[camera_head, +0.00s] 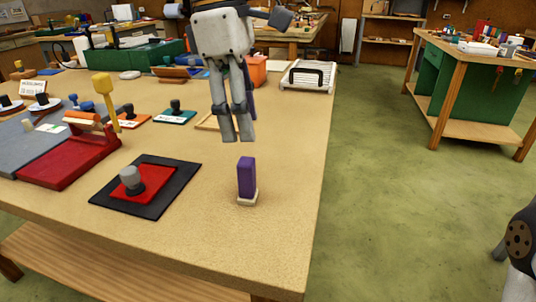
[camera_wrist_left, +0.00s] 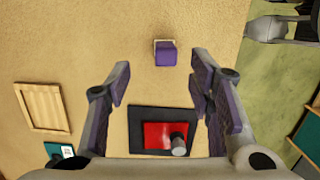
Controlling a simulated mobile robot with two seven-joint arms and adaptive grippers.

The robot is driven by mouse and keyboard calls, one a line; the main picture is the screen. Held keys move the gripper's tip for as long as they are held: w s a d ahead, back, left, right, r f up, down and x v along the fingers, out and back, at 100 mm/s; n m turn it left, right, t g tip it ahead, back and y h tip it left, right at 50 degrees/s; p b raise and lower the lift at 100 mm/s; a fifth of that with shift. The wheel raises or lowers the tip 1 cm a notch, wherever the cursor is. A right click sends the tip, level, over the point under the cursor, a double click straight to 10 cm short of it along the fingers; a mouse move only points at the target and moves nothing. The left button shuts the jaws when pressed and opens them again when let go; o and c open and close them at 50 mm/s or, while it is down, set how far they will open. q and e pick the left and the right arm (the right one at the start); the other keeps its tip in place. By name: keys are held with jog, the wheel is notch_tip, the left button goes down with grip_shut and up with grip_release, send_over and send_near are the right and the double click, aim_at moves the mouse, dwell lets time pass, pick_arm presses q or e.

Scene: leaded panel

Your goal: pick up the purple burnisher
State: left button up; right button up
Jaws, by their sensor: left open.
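The purple burnisher (camera_head: 246,177) stands upright on the table, a purple block on a small cream base. It stands near the table's right edge, apart from other things. In the left wrist view it shows (camera_wrist_left: 165,55) above the gap between the fingertips. My left gripper (camera_head: 238,140) is open and empty, pointing down. In the head view its fingertips appear just above and slightly left of the burnisher's top, not touching it. The fingers also show in the left wrist view (camera_wrist_left: 160,78). My right gripper is not in view.
A black mat with a red pad (camera_head: 131,189) and grey-knobbed tool lies left of the burnisher. A red stand (camera_head: 70,158) with a yellow-handled tool is farther left. A white slatted rack (camera_head: 308,77) is behind. The table around the burnisher is clear.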

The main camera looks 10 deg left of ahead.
pick_arm(q)
send_near(254, 194)
jog(key=shift+f, duration=0.25)
jog(key=f, duration=0.7)
jog(key=shift+w+d, duration=0.3)
jog(key=shift+w, duration=0.1)
grip_shut()
